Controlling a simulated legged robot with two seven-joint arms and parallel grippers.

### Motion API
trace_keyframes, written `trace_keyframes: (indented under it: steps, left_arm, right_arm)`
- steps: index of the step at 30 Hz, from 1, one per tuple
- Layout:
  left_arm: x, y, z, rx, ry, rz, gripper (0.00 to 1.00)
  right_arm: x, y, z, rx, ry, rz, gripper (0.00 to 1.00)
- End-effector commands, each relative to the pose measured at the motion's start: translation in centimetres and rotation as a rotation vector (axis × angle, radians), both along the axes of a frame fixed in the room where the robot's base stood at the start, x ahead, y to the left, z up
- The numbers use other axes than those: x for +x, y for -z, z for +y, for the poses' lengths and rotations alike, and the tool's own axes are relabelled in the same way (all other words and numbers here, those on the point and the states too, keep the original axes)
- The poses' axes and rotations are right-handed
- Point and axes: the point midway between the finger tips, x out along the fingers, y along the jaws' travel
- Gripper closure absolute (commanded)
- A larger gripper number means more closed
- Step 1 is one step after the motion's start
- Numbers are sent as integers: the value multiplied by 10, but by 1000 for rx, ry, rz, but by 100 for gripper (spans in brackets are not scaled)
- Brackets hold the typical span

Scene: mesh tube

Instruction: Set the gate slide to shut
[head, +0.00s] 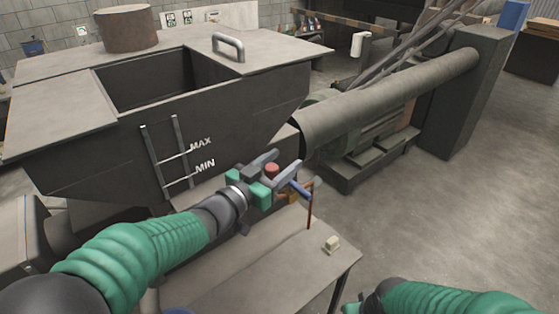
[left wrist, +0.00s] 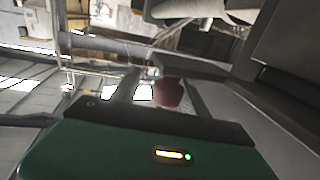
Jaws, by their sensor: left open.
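A red round knob (head: 272,168), which seems to belong to the gate slide, sits below the hopper's right end, by the mouth of the long tube. My left gripper (head: 281,171) is open at the knob, with its grey fingers around or beside it. The knob also shows in the left wrist view (left wrist: 168,92), just beyond the gripper's dark body. I cannot tell whether the fingers touch it. The slide's plate is hidden behind the gripper. My right gripper (head: 362,303) is only partly in view at the bottom edge, away from the slide.
The large hopper (head: 90,150) with MAX and MIN marks fills the left. The long grey tube (head: 390,98) runs up to the right. A blue handle (head: 299,187) is close beside my left fingers. A table (head: 250,265) below holds a small pale block (head: 332,244).

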Motion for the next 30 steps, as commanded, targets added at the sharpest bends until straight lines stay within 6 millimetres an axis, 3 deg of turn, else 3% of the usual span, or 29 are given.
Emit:
trace_keyframes:
  steps: [2,14,30]
  left_arm:
    - [0,0,2,-1,-1,1,48]
    - [1,1,6,-3,-3,1,99]
    - [0,1,6,-2,-4,3,100]
  right_arm:
    - [0,0,0,0,0,0,100]
    - [0,0,0,0,0,0,100]
    - [0,0,0,0,0,0,100]
